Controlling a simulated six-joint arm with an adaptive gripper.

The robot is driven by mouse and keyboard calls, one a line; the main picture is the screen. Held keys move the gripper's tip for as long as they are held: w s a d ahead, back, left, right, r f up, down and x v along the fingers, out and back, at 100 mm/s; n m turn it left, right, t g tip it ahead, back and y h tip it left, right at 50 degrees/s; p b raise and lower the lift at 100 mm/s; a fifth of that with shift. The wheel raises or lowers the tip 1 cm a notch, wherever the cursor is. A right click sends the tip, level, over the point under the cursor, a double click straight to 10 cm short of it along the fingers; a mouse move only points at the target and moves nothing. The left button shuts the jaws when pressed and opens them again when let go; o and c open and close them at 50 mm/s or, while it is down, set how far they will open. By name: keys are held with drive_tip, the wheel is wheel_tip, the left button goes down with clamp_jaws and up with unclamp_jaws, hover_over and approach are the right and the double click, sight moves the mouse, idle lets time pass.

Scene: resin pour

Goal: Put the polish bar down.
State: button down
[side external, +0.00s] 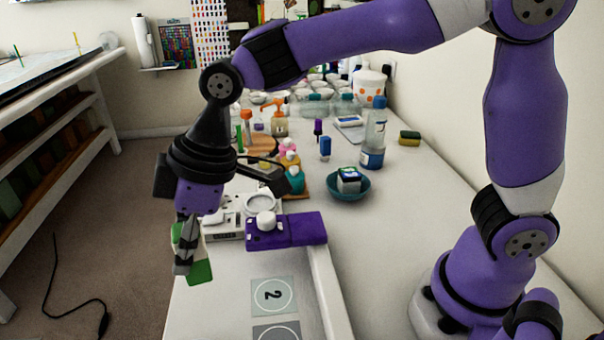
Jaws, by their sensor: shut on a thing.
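My gripper (183,262) points down at the left edge of the white worktop and is shut on a green and white block, which looks like the polish bar (201,271). The bar hangs tilted between the fingers, which hide part of it. From this angle I cannot tell how high it is above the worktop, or whether it is over the edge. Right of it lies a grey mat (287,286) with a circled number 2, and part of another circled mat (277,333) shows below.
A purple block (300,229) and a white scale (223,229) stand just behind the gripper. A teal bowl (347,189) holds a small box. Bottles, including a clear one (374,135), and several cups crowd the back. The worktop's right side is mostly clear.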

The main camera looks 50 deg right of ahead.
drive_tip(key=s+d+f+m, duration=0.2)
drive_tip(key=s+d, duration=0.3)
drive_tip(key=s, duration=0.1)
drive_tip(key=shift+m+t+h, duration=0.3)
drive_tip(key=shift+t+h, duration=0.1)
drive_tip(key=f, duration=0.8)
drive_tip(key=shift+s+d+f, duration=0.15)
drive_tip(key=shift+s+d, duration=0.05)
drive_tip(key=shift+s, duration=0.05)
drive_tip(key=shift+f, duration=0.1)
drive_tip(key=c, duration=0.5)
unclamp_jaws()
drive_tip(key=shift+c, duration=0.2)
